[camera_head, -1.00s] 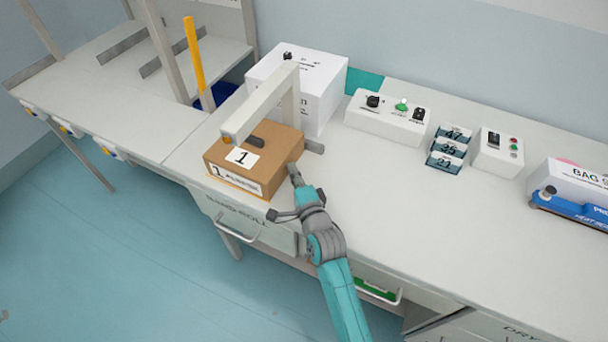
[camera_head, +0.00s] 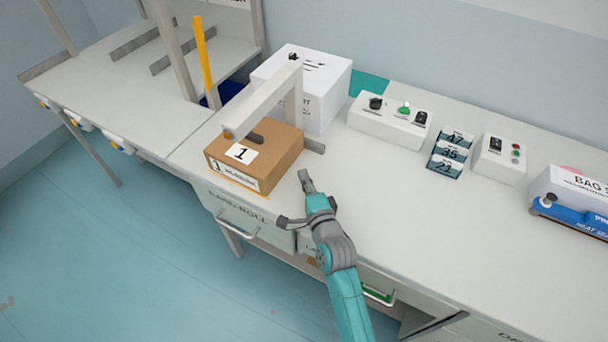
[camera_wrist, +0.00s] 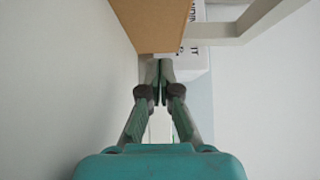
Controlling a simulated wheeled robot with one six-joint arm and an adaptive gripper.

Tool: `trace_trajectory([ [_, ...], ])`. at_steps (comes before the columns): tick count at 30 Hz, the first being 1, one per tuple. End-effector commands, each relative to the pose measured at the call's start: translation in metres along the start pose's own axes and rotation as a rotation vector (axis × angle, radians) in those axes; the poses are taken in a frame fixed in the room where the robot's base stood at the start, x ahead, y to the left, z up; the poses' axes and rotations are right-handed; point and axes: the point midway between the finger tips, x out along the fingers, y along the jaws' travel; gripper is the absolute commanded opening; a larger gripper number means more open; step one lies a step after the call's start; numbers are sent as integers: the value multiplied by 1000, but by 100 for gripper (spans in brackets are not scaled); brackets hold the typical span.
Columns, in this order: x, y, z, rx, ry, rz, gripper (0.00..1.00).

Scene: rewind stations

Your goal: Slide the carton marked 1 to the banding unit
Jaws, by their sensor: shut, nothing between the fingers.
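The brown carton marked 1 (camera_head: 278,158) sits on the worktop under the grey arch of the banding unit (camera_head: 262,98), at the left end of the bench. A white label with 1 is on its top and another on its front. My gripper (camera_head: 306,178) is shut and empty just right of the carton, with a small gap between them in the head view. In the wrist view the carton (camera_wrist: 150,25) is at the top, just beyond my shut fingertips (camera_wrist: 159,68). The carton's far side is hidden.
A large white box (camera_head: 318,90) stands behind the arch. A control box (camera_head: 388,123), numbered blue cards (camera_head: 449,153), a second control box (camera_head: 499,158) and a bag sealer (camera_head: 575,192) stand to the right. The worktop right of my gripper is clear. A yellow post (camera_head: 206,62) rises at left.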

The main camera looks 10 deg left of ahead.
Motion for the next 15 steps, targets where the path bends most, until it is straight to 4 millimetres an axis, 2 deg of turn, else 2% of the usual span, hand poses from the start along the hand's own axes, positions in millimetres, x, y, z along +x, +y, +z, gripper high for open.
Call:
trace_trajectory([
  [15,-72,0,0,1,0,0,0],
])
